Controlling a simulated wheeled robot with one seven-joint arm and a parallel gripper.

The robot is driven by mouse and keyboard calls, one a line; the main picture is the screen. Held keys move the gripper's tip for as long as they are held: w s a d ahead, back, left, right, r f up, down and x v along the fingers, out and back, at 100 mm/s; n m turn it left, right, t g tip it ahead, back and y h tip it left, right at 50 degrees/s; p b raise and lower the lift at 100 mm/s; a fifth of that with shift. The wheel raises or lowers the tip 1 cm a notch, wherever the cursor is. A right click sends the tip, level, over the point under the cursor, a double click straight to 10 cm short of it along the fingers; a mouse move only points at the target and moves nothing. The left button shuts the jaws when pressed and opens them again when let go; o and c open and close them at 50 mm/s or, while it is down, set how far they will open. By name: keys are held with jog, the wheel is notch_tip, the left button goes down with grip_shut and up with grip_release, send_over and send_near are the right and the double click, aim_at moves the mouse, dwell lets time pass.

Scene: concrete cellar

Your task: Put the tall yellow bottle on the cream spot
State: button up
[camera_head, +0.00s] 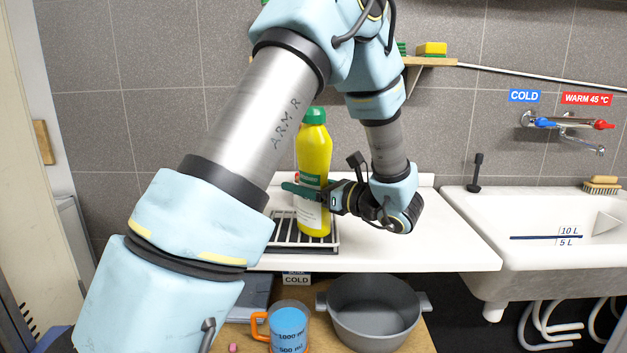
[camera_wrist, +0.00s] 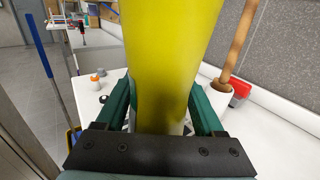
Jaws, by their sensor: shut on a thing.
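The tall yellow bottle (camera_head: 314,157) with a green cap stands upright at the drying rack (camera_head: 287,231) on the white counter. My gripper (camera_head: 309,190) is shut around it from the right, at about mid-height. In the wrist view the yellow bottle (camera_wrist: 172,60) fills the middle, between the two green fingers of my gripper (camera_wrist: 165,105). I cannot tell whether the bottle's base touches the rack. I cannot make out a cream spot in either view. My arm hides part of the counter's left side.
A white sink (camera_head: 545,225) stands right of the counter (camera_head: 430,235). Below are a grey pot (camera_head: 374,318) and a measuring jug (camera_head: 288,325). A shelf with a yellow sponge (camera_head: 432,49) is above. The counter right of my gripper is clear. The wrist view shows a wooden handle (camera_wrist: 239,40) and small bottles (camera_wrist: 96,82).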

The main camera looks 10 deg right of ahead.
grip_shut()
jog(key=shift+r, duration=0.1)
